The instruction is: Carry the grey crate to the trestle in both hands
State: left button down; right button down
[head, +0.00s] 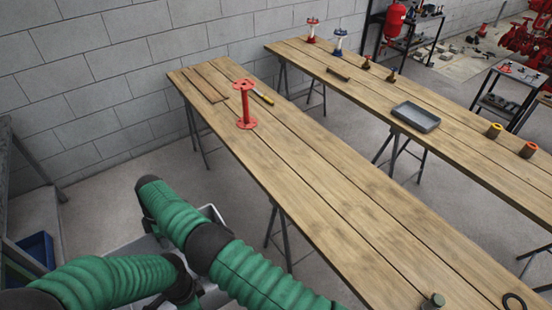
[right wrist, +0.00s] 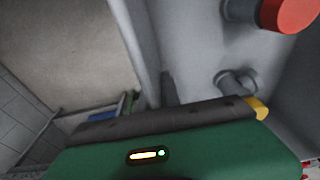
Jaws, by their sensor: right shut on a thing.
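The grey crate (head: 215,213) is low in the head view, mostly hidden behind my green arms, with parts of its rim and wall showing. In the right wrist view, its wall (right wrist: 147,45) runs down to my right gripper (right wrist: 170,98), which is shut on it. Red and grey pieces (right wrist: 290,12) lie inside the crate. My left arm reaches in from the left beside the crate, its fingers hidden. A near wooden trestle table (head: 330,190) stands to the right of the crate; a second trestle table (head: 460,125) stands beyond it.
The far table carries a grey tray (head: 416,117) and fittings. A blue bin (head: 36,250) is at the left.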

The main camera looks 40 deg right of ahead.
aim_at(304, 172)
jog(key=i, duration=1.15)
jog(key=i+j+z, duration=0.1)
jog(key=i+z, duration=0.35)
jog(key=i+j+z, duration=0.3)
jog(key=i+z, duration=0.35)
jog(key=z, duration=0.25)
jog(key=i+z, duration=0.15)
jog(key=z, duration=0.2)
jog(key=i+z, duration=0.15)
jog(key=z, duration=0.25)
jog(key=i+z, duration=0.1)
jog(key=z, duration=0.3)
jog(key=i+l+z, duration=0.1)
jog(key=z, duration=0.35)
